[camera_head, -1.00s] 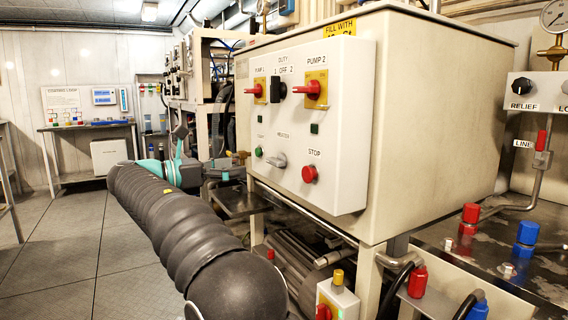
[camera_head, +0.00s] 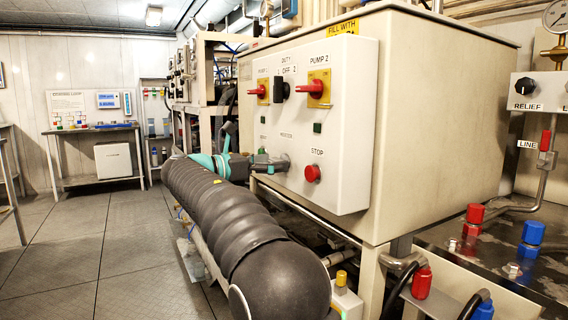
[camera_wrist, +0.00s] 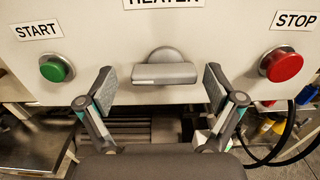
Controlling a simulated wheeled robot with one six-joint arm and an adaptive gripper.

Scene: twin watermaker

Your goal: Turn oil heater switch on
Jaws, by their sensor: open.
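The heater switch (camera_wrist: 165,70) is a grey knob with a wide bar handle on the white control panel (camera_head: 345,130). The handle lies level in the wrist view, under a partly cut-off HEATER label. My gripper (camera_wrist: 160,86) is open, with one finger to each side of the handle and a gap on both sides. How far the fingertips are from the panel is hard to tell. In the head view my gripper (camera_head: 268,164) is at the panel's lower part and mostly hides the switch.
A green START button (camera_wrist: 56,69) is left of the switch and a red STOP button (camera_wrist: 281,64) is right. Red pump handles (camera_head: 310,88) sit higher on the panel. Below the panel are a rail and machinery. Open floor (camera_head: 80,250) lies to the left.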

